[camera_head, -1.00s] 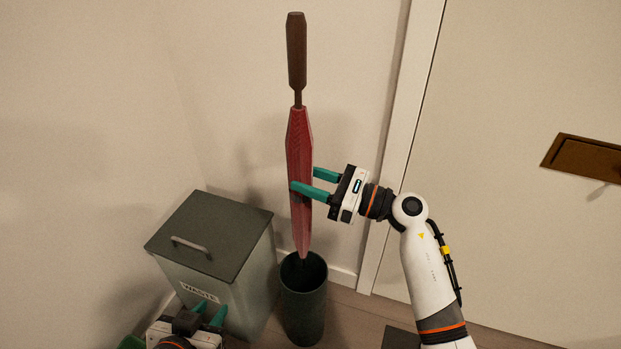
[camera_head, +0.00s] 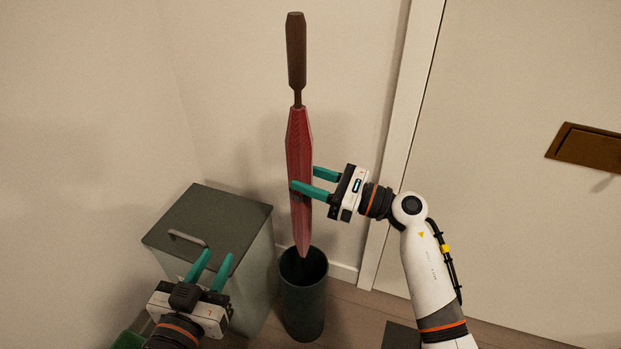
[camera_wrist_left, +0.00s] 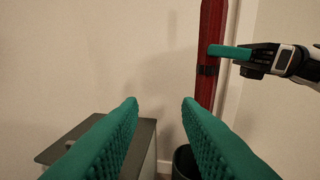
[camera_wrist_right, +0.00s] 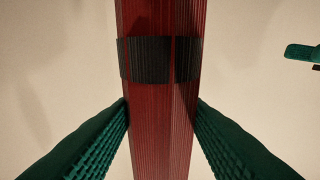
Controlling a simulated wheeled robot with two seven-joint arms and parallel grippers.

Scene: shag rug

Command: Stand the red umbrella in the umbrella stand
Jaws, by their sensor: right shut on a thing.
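The red umbrella (camera_head: 300,150) is furled and upright, with its dark handle up and its tip down. My left gripper (camera_head: 214,264) is open and empty, left of the stand. The left wrist view shows the umbrella (camera_wrist_left: 209,75) beyond its fingers.
A grey lidded waste bin (camera_head: 235,215) stands left of the stand, behind my left gripper. The wall is close behind. A door with a brown plate (camera_head: 588,145) is at the right. A dark mat (camera_head: 400,336) lies on the floor at bottom right.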

